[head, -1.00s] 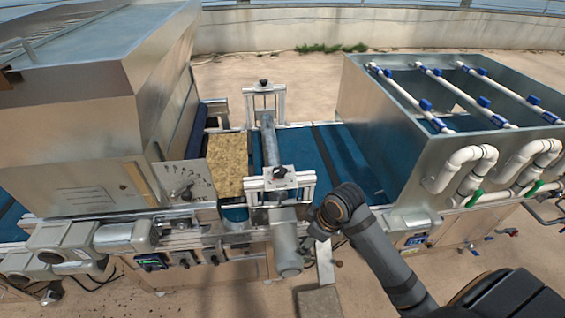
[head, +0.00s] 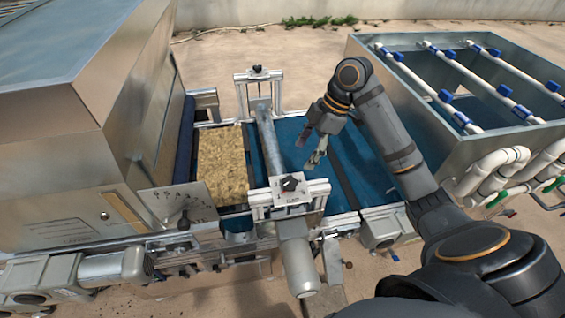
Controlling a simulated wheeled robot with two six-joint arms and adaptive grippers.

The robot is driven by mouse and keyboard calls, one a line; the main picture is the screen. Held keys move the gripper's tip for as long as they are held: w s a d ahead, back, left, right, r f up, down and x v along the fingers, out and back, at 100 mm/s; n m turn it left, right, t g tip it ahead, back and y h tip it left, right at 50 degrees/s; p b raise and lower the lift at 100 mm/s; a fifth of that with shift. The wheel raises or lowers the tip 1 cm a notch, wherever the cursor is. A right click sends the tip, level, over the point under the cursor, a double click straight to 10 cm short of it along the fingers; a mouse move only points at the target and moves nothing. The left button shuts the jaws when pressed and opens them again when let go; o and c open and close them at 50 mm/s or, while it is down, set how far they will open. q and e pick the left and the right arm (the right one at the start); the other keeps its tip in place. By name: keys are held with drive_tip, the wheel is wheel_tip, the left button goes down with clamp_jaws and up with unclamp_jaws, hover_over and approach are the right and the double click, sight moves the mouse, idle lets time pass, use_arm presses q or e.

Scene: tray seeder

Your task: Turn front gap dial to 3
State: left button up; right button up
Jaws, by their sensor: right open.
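A black dial (head: 290,184) sits on top of the near metal bracket (head: 262,208) at the front end of the roller (head: 270,148). Its pointer and setting are too small to read. A similar small black knob (head: 258,69) tops the far bracket. My right gripper (head: 309,149) is open and empty, above the blue belt, behind and slightly right of the near dial, apart from it. My left gripper is not in view.
A plate with a lever and marks (head: 172,205) is left of the near bracket. A brown-filled tray (head: 222,165) lies left of the roller. A large metal hopper (head: 60,150) stands left; a metal tank with white pipes (head: 415,100) stands right.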

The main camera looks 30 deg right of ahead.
drive_tip(key=s, duration=0.2)
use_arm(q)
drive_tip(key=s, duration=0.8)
use_arm(e)
drive_tip(key=p, duration=0.2)
hover_over(291, 181)
drive_tip(key=d, duration=0.2)
drive_tip(key=f, duration=0.4)
drive_tip(key=shift+s+d, duration=0.1)
drive_tip(key=shift+s, duration=0.25)
drive_tip(key=p+x, duration=0.1)
drive_tip(key=x, duration=0.3)
drive_tip(key=shift+w+f, duration=0.15)
drive_tip(key=shift+f, duration=0.55)
drive_tip(key=shift+c, duration=0.4)
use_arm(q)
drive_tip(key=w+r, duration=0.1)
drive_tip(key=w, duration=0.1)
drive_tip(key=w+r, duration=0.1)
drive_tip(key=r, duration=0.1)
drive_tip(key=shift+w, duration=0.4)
use_arm(e)
drive_tip(key=c, duration=1.1)
